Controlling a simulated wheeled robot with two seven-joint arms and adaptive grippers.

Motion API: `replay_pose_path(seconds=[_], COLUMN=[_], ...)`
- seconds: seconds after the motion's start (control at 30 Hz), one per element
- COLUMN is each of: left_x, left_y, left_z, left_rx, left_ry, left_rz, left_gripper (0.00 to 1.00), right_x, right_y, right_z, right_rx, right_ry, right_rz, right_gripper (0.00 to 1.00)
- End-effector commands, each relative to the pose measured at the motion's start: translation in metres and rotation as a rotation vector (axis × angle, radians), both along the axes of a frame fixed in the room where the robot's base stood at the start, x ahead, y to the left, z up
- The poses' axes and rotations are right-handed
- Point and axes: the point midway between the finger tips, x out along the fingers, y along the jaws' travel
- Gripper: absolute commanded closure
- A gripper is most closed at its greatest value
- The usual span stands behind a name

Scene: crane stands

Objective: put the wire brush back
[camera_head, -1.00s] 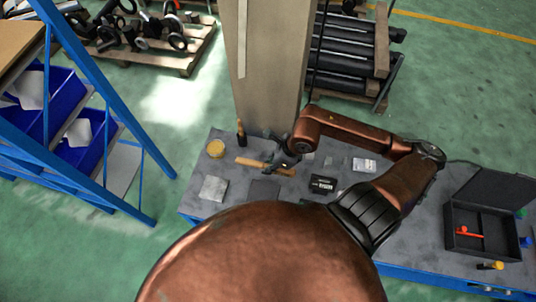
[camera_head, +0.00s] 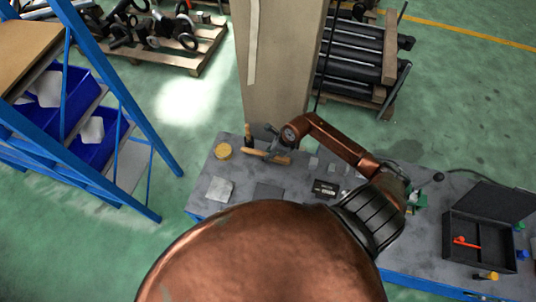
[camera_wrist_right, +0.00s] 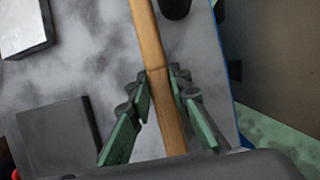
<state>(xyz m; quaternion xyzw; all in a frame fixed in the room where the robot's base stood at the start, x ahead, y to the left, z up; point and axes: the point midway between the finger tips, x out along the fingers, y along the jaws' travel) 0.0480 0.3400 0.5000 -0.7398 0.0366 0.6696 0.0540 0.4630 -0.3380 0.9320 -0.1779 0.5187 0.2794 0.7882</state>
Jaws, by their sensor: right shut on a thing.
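The wire brush (camera_head: 255,153) shows as a long, light wooden handle near the back left of the grey workbench, beside the post. My right gripper (camera_head: 272,151) is shut on it. In the right wrist view the handle (camera_wrist_right: 148,35) runs lengthwise between the green-padded fingers of the gripper (camera_wrist_right: 160,85), with one finger on each side. The bristles are not distinguishable in either view. I cannot tell surely how far the brush is above the bench. My left gripper is not in view.
The tall post (camera_head: 275,75) stands close behind the brush. A dark upright item (camera_head: 248,140) and a yellow tin (camera_head: 223,151) are at left. A grey block (camera_head: 219,189), dark plate (camera_head: 268,191) and black box (camera_head: 325,188) lie in front. An open toolbox (camera_head: 455,232) is at right.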

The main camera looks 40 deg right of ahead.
Motion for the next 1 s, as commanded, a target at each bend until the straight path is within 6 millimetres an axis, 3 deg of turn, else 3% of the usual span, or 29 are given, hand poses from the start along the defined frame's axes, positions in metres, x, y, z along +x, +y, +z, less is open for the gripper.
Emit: replay_pose_path(seconds=[0.1, 0.47, 0.5, 0.7, 1.0], left_x=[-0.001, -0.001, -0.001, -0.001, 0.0], left_y=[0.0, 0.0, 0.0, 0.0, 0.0], left_z=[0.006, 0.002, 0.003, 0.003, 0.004], left_rx=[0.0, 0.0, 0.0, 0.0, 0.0], left_ry=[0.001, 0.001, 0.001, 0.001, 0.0], left_rz=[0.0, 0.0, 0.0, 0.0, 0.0], left_gripper=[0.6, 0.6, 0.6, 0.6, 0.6], right_x=[0.001, 0.001, 0.001, 0.001, 0.001], right_y=[0.0, -0.001, -0.001, -0.001, -0.001], right_z=[-0.007, -0.013, -0.012, -0.012, -0.011], right_rx=[0.001, -0.001, -0.002, -0.002, -0.002], right_ry=[-0.003, -0.004, -0.002, -0.002, -0.002], right_rz=[-0.002, 0.0, -0.001, -0.001, -0.001], right_gripper=[1.0, 1.0, 0.79, 0.65, 0.65])
